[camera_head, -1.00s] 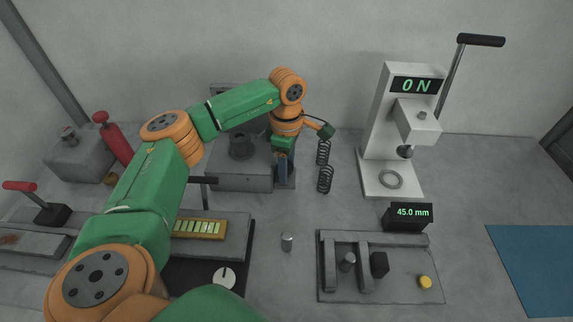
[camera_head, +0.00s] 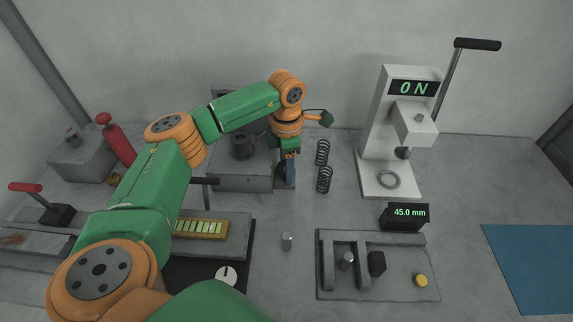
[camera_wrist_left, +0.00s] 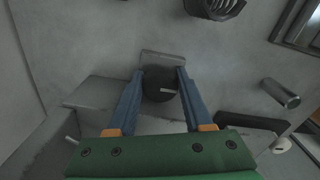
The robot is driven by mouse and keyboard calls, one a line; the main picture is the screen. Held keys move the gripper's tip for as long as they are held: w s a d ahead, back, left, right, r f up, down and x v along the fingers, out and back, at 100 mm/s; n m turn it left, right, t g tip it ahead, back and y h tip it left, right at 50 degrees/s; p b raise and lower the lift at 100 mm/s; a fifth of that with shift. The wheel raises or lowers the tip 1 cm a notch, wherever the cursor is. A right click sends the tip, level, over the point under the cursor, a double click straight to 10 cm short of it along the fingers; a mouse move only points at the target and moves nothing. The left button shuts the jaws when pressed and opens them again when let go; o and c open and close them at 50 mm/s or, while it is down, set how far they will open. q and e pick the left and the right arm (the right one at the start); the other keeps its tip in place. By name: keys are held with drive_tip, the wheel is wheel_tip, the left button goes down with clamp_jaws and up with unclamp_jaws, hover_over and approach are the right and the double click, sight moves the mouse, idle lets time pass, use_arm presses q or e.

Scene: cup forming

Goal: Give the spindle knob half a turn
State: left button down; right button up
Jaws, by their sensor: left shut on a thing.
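The spindle knob (camera_wrist_left: 158,82) is a dark round knob with a pale line mark, seen in the left wrist view between my fingers. My left gripper (camera_wrist_left: 160,88) is shut on it, one blue finger on each side. The pale mark lies almost straight across the picture, from the knob's middle to the right. In the head view my left gripper (camera_head: 289,180) points down at the right end of the grey machine block (camera_head: 235,181), and its fingers hide the knob there. My right gripper is not in view.
Two black coil springs (camera_head: 324,179) stand close right of the gripper. A white press (camera_head: 377,120) reading ON stands further right, behind a 45.0 mm display (camera_head: 405,218). A grey fixture plate (camera_head: 400,292) and a small metal cylinder (camera_head: 287,241) lie in front.

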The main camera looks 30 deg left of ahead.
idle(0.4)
use_arm(q)
drive_tip(key=shift+c, duration=1.5)
unclamp_jaws()
wheel_tip(320, 180, up, 7)
drive_tip(key=shift+r+b, duration=0.1)
drive_tip(key=shift+b, duration=0.25)
